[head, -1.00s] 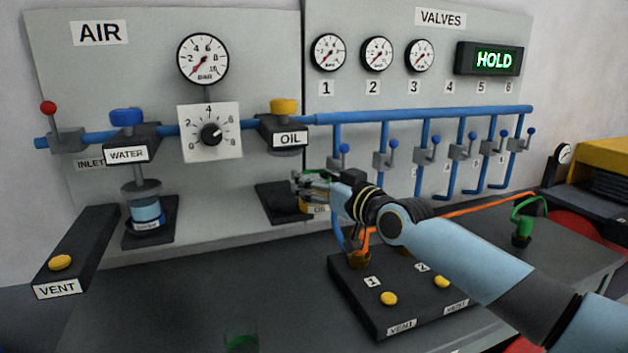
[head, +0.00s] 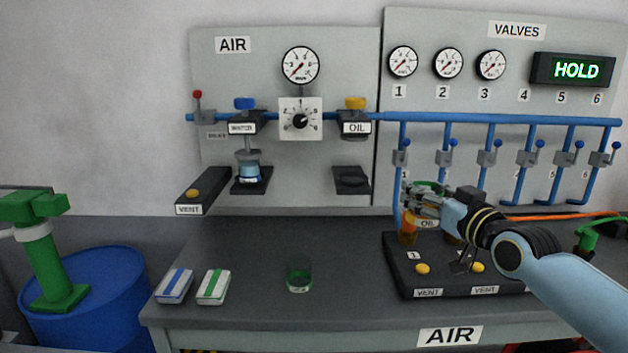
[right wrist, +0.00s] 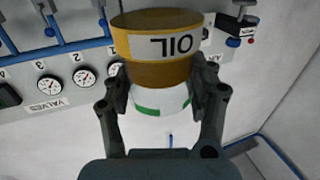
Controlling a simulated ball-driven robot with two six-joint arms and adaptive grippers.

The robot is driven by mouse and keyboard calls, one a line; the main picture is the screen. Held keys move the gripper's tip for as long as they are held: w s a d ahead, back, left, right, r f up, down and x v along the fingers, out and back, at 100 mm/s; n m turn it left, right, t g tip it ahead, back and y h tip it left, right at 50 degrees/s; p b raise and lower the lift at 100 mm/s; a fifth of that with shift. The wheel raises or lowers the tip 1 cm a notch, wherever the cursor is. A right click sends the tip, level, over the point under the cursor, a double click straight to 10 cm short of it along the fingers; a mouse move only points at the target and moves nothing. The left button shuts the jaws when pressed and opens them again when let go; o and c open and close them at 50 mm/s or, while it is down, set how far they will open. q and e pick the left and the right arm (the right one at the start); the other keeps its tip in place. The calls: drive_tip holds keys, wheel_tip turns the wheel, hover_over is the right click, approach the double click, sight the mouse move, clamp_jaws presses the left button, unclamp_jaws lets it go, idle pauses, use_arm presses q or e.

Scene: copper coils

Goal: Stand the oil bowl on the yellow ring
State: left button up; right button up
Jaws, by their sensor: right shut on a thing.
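The oil bowl (right wrist: 160,47) has an amber-yellow band, a white OIL label and a clear part with a green band. It shows upside down in the right wrist view. My right gripper (right wrist: 160,78) is shut on its sides. In the head view the bowl (head: 428,223) is partly hidden by the right gripper (head: 424,203), in front of the blue pipes and near the black vent block. I cannot make out a yellow ring in either view. My left gripper is not in view.
The black OIL shelf (head: 350,181) is empty. A water bowl (head: 249,172) stands under the WATER head. A green glass (head: 299,275) and two striped blocks (head: 174,286) stand on the bench. The black block (head: 445,282) has yellow buttons.

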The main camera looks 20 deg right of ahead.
drive_tip(key=shift+f, duration=0.25)
drive_tip(key=s+a+f+n+y+b, duration=0.1)
drive_tip(key=s+a+f+y+b, duration=0.1)
drive_tip(key=s+a+f+b, duration=0.45)
drive_tip(key=s+a+r+n+g+y+b, duration=0.2)
drive_tip(key=s+a+r+n+y+b, duration=0.1)
drive_tip(key=s+a, duration=0.6)
drive_tip(key=a+n+y+b, duration=0.1)
drive_tip(key=y+b, duration=0.1)
drive_tip(key=y, duration=0.1)
drive_tip(key=shift+s+b, duration=0.3)
drive_tip(key=shift+b, duration=0.05)
